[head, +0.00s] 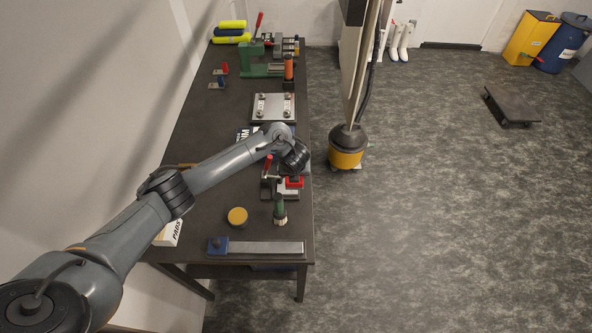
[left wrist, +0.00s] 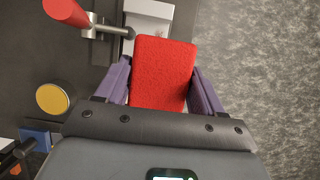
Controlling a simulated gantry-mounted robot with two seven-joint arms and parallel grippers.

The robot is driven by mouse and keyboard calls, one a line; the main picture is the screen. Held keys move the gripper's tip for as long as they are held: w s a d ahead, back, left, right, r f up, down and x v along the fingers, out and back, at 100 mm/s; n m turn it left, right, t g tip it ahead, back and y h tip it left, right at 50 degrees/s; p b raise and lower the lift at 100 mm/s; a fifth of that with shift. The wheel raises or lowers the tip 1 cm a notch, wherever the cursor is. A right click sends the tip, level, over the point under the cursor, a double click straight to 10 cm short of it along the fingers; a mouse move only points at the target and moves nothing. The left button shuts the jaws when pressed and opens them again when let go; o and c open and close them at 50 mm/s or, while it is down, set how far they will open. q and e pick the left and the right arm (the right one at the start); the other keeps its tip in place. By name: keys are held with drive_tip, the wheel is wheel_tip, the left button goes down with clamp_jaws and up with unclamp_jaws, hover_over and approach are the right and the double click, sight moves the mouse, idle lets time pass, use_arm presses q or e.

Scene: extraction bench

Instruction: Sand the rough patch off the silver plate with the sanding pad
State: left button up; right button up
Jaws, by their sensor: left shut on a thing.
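My left gripper (head: 294,180) is over the right edge of the bench. In the left wrist view its two purple fingers (left wrist: 164,88) are shut on a red sanding pad (left wrist: 163,72), one on each side. The pad shows as a small red piece in the head view (head: 296,183). A pale silver piece (left wrist: 148,20) lies just beyond the pad, beside a red-handled clamp (left wrist: 68,10), and is partly covered; it looks like the silver plate. The clamp's red handle also shows in the head view (head: 267,166).
A yellow-topped round tin (head: 237,216), a green-handled brush (head: 280,209) and a long grey bar with a blue end (head: 265,248) lie nearer on the bench (head: 205,222). A bolted metal plate (head: 273,107) and green machine (head: 262,66) stand farther back.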

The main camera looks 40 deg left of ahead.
use_arm(q)
drive_tip(key=shift+w+r, duration=0.1)
drive_tip(key=shift+r, duration=0.05)
drive_tip(key=shift+f+b, duration=2.75)
drive_tip(key=shift+f, duration=0.8)
drive_tip(key=shift+r, duration=0.1)
